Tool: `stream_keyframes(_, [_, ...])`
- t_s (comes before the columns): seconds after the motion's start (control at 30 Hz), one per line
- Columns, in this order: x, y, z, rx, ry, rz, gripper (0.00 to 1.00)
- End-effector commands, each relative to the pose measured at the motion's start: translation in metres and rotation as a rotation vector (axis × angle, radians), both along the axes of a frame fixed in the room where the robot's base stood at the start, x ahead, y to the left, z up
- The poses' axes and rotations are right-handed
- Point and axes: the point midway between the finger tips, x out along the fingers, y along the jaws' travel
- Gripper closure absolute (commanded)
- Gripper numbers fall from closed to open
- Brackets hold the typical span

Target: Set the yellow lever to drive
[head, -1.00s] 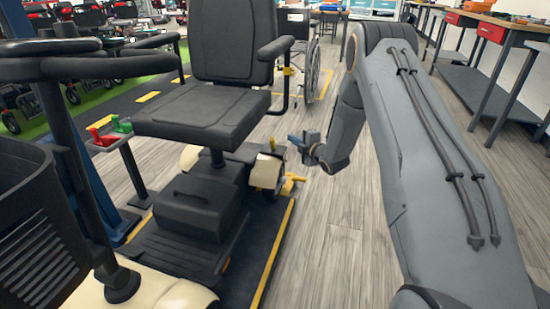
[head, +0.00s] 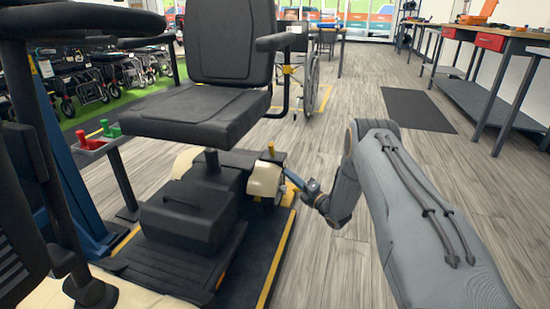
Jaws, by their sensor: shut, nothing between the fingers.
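A mobility scooter (head: 185,215) with a black seat stands on a dark mat with yellow edges. A short upright yellow piece (head: 271,150), which looks like the lever, rises at its rear beside the cream wheel cover (head: 264,178). Another yellow part (head: 289,194) shows low behind the wheel, partly hidden by my gripper; I cannot tell whether it belongs to the lever. My gripper (head: 293,180) is shut and empty, with its blue fingers pointing up and left toward the rear wheel. It is below and right of the upright yellow piece. I cannot tell whether the fingers touch the scooter.
A tray (head: 95,143) with red and green items stands on a post left of the seat. A wheelchair (head: 308,85) is behind the scooter. Workbenches (head: 510,35) line the right side. The wooden floor right of my arm is open, with a dark floor mat (head: 418,108) farther back.

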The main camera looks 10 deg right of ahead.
Motion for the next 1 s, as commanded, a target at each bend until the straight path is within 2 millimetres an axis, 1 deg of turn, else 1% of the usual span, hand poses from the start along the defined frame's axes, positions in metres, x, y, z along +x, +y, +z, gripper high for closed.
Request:
stream_keyframes(0.23, [0.002, 0.001, 0.001, 0.000, 0.000, 0.000, 1.00])
stream_keyframes(0.37, [0.013, 0.007, 0.002, 0.000, 0.000, 0.000, 1.00])
stream_keyframes(0.83, [0.088, 0.053, 0.017, 0.001, 0.001, 0.000, 1.00])
stream_keyframes(0.9, [0.098, 0.046, 0.021, 0.001, -0.002, -0.003, 1.00])
stream_keyframes(1.0, [0.108, 0.044, 0.026, 0.000, 0.000, -0.001, 1.00])
